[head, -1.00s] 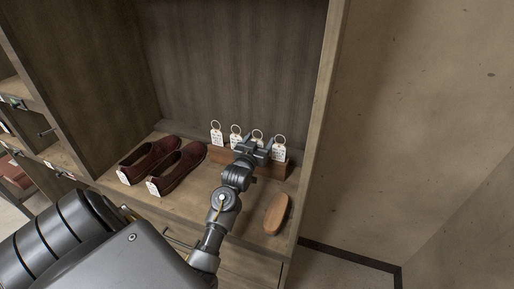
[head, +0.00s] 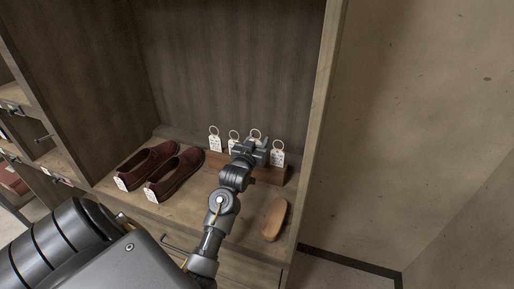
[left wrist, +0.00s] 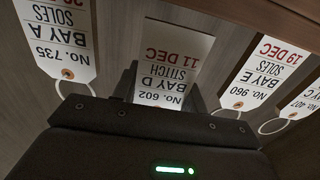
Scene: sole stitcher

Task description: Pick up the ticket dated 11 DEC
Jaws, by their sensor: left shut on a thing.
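The ticket dated 11 DEC (left wrist: 172,62) is a white card printed No. 602, BAY D, STITCH, upside down in the left wrist view. My left gripper (head: 250,150) is at the third ticket from the left in the head view, covering most of it. In the left wrist view the dark fingers of my left gripper (left wrist: 162,88) are shut on this ticket, one at each side. Its ring shows above the gripper in the head view. The ticket is still at the wooden holder (head: 216,160). My right gripper is not in view.
Close by are tickets No. 735 (left wrist: 62,38), No. 960 dated 19 DEC (left wrist: 250,78) and No. 407 (left wrist: 302,102). Tagged dark red shoes (head: 175,172) stand left on the shelf.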

